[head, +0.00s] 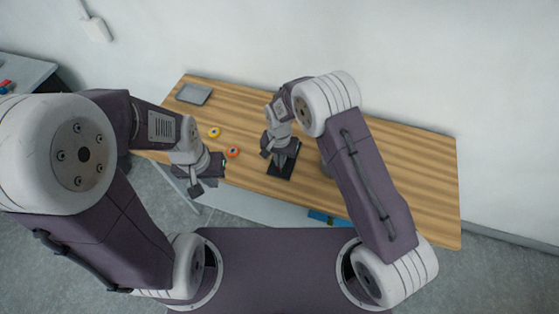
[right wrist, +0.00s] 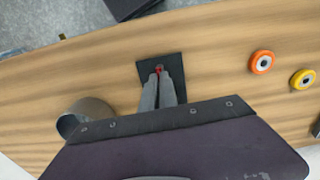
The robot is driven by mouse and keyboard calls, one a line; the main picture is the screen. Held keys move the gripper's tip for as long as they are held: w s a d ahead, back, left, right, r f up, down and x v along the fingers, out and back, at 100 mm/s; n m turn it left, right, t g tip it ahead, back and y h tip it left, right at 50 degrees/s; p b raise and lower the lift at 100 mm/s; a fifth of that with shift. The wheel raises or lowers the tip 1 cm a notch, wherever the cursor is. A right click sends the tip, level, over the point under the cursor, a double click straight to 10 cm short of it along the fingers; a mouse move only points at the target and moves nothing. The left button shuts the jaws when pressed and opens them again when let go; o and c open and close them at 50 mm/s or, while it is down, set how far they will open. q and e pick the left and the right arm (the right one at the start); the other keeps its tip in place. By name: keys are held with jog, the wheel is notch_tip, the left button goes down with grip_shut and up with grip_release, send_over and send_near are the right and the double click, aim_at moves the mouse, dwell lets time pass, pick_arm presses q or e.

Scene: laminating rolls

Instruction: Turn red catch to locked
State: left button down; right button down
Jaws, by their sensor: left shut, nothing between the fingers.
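The red catch (right wrist: 158,69) shows in the right wrist view as a small red piece on a black plate (right wrist: 146,67). The plate also shows in the head view (head: 279,171), lying on the wooden table, with the catch hidden there. My right gripper (right wrist: 158,75) points down over the plate, its two grey fingers close together with the red piece between their tips. In the head view my right gripper (head: 279,158) covers the plate's far part. Which way the catch is turned cannot be told. My left gripper (head: 197,189) is shut and empty by the table's front left edge.
An orange roll (head: 232,152) and a yellow roll (head: 214,132) lie left of the plate in the head view. A grey tray (head: 194,94) is at the back left. A grey cylinder (right wrist: 85,118) stands near the plate. The table's right part (head: 425,175) is clear.

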jog(key=shift+r, duration=0.1)
dwell(0.3)
jog(key=c, duration=1.6)
grip_release()
jog(key=shift+c, duration=0.2)
jog(key=shift+r+b, duration=0.3)
notch_tip(320, 180, up, 8)
jog(key=b, duration=0.1)
jog(key=shift+r+b, duration=0.2)
jog(key=shift+b, duration=0.2)
